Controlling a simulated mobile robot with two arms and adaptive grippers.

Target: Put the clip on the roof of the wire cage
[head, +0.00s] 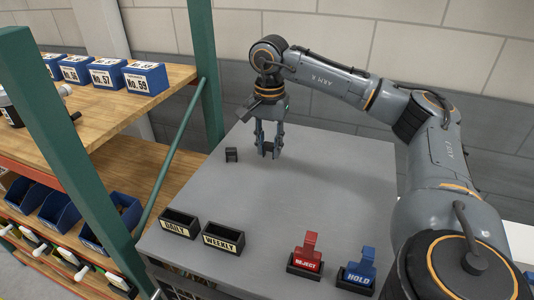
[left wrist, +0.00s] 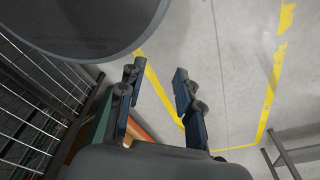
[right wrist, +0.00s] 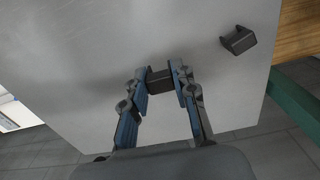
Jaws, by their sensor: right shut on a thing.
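My right gripper (head: 268,148) is over the far part of a grey flat top (head: 300,215), pointing down. It is shut on a small black clip (right wrist: 160,80), held between the fingertips in the right wrist view. I cannot tell whether the held clip touches the top. A second small black clip-like piece (head: 231,155) sits on the top to the left of the gripper. It also shows in the right wrist view (right wrist: 238,39). Dark wire mesh shows under the top's front edge. My left gripper (left wrist: 156,76) is open and empty above the floor, outside the head view.
Black DAILY (head: 179,223) and WEEKLY (head: 223,237) trays stand along the front edge. Red REJECT (head: 306,256) and blue HOLD (head: 359,270) pieces stand front right. A shelf with a green post (head: 70,140) is at left. The middle of the top is clear. Wire mesh (left wrist: 35,110) shows in the left wrist view.

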